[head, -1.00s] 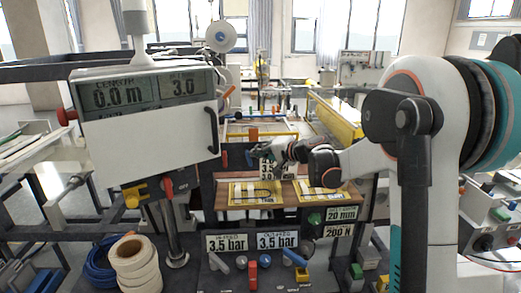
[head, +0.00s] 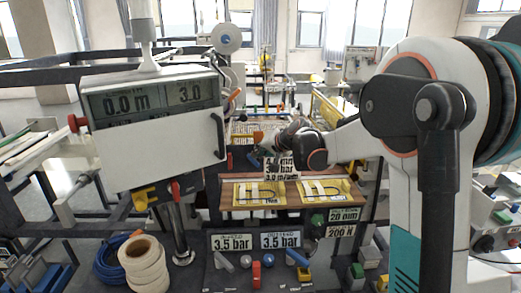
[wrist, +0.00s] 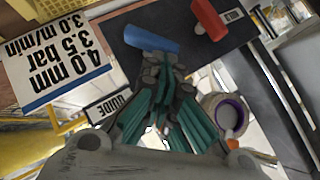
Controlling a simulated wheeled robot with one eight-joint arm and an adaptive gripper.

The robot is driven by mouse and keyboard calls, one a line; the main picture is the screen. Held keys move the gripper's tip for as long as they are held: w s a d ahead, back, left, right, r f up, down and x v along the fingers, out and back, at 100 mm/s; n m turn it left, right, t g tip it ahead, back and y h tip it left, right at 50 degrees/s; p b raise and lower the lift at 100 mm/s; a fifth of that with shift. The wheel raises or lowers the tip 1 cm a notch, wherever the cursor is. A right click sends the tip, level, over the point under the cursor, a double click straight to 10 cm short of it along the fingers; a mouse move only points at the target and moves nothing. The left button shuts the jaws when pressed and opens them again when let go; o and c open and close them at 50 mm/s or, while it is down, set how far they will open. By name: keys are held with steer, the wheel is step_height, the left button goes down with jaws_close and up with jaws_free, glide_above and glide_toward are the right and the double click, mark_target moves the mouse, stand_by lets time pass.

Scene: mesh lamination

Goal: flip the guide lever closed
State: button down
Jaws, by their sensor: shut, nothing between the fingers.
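A blue lever handle (wrist: 152,38) lies on a dark panel in the wrist view, just beyond my fingertips. A plate reading GUIDE (wrist: 108,106) is close by on the left, so the blue handle looks like the guide lever. My gripper (wrist: 165,72) has its fingers together and empty. Whether the fingertips touch the handle I cannot tell. In the head view my gripper (head: 274,138) is above and behind the wooden worktop, and the blue handle is not clearly seen there.
A red lever (wrist: 209,18) stands on the same dark panel. A sign with mm, bar and m/min values (wrist: 52,62) is beside my gripper. A roll with a purple core (wrist: 229,113) is to the right.

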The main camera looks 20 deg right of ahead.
steer(key=shift+w+a+r+n+g+h+p, duration=0.15)
steer(key=shift+a+n+g+h+p, duration=0.35)
steer(key=shift+h, duration=0.5)
steer(key=shift+w+a+n+g+h+p, duration=0.15)
steer(key=shift+a+n+g+h+p, duration=0.15)
steer(key=shift+a+n+h+p, duration=0.5)
steer(key=shift+b, duration=0.3)
steer(key=shift+w+a+f, duration=0.15)
steer(key=shift+a+f, duration=0.05)
steer(key=shift+a, duration=0.3)
stand_by(0.7)
steer(key=shift+r+p, duration=0.4)
steer(key=shift+r, duration=0.15)
steer(key=w+r+p+v, duration=0.1)
steer(key=p+v, duration=0.1)
steer(key=v, duration=1)
steer(key=shift+w+a+r+p, duration=0.2)
steer(key=shift+r+p, duration=0.1)
steer(key=shift+p, duration=0.1)
